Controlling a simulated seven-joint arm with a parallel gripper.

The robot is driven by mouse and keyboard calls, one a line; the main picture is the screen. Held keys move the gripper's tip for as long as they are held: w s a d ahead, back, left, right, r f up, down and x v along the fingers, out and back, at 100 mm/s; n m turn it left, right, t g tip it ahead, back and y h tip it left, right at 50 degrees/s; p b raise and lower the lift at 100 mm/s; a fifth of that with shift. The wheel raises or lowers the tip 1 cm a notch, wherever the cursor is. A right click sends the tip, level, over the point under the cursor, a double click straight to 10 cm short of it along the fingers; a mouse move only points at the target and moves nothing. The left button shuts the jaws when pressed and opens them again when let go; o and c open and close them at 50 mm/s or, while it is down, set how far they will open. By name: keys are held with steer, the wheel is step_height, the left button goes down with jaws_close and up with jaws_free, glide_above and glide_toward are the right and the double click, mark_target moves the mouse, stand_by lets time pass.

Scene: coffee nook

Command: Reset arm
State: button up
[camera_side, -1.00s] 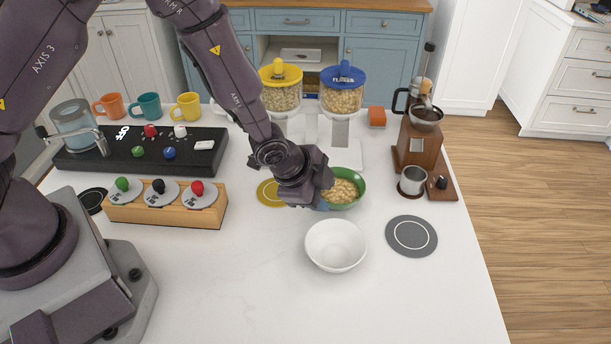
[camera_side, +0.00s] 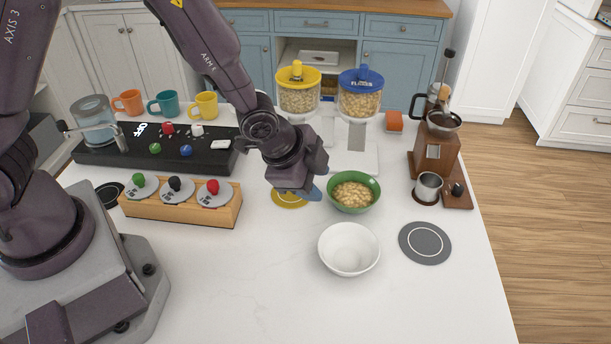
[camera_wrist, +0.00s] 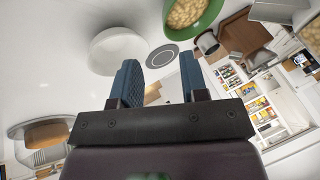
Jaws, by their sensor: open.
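My gripper (camera_side: 312,193) hangs above the white counter, left of the green bowl. In the wrist view my gripper (camera_wrist: 160,80) shows two blue fingers apart with nothing between them. The green bowl (camera_side: 353,206) is full of pale cereal and stands upright; it also shows at the top of the wrist view (camera_wrist: 210,20). A white bowl (camera_side: 349,249) is in front of it and looks empty; the wrist view shows it too (camera_wrist: 117,50). A yellow round mat (camera_side: 290,201) lies partly hidden beneath my gripper.
A grey round mat (camera_side: 425,243) lies right of the white bowl. A wooden coffee grinder (camera_side: 437,150) stands at the right edge. Two cereal dispensers (camera_side: 298,92) stand at the back. A wooden knob block (camera_side: 180,203) and black machine (camera_side: 155,150) are left. The front counter is clear.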

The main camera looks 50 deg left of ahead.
steer(key=s+a+r+n, duration=0.5)
steer(key=s+r, duration=0.4)
steer(key=r, duration=0.2)
steer(key=s+a+r+n+y, duration=0.1)
steer(key=s+a+r+n, duration=0.4)
steer(key=s+r, duration=0.4)
step_height(320, 180, up, 3)
steer(key=shift+s+a+r+n, duration=0.1)
steer(key=shift+s+a+n, duration=0.2)
steer(key=shift+n, duration=0.5)
steer(key=shift+c, duration=0.4)
steer(key=c, duration=0.3)
steer(key=shift+c, duration=0.2)
